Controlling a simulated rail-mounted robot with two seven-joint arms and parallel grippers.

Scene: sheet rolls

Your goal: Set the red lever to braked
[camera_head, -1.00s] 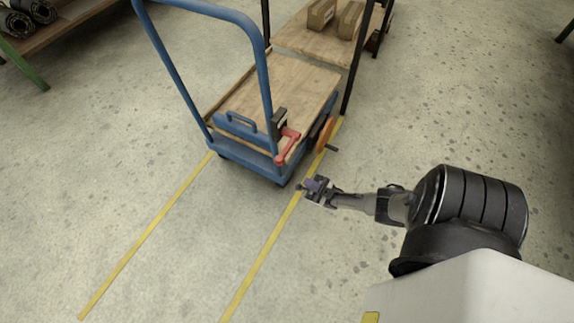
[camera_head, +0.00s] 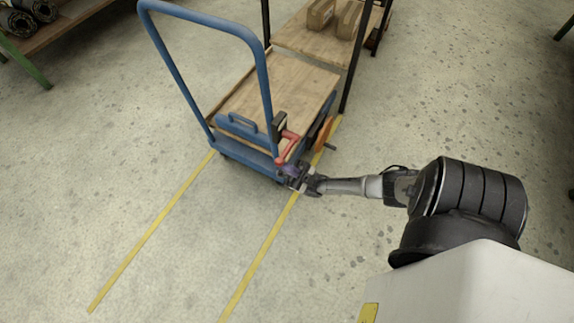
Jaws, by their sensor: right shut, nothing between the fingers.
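The red lever (camera_head: 289,139) sits at the near right corner of the blue cart (camera_head: 245,155), beside a black block (camera_head: 279,125). Its lower end lies close to my right gripper. My right gripper (camera_head: 285,170) is shut and empty, right at the lever's lower end. I cannot tell whether the fingers touch the lever. The gripper hides part of the cart's corner. My left gripper is not in view.
An orange wheel with a dark handle (camera_head: 325,133) is on the cart's right side. Yellow floor lines (camera_head: 262,255) run toward me. The floor at front and right is clear.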

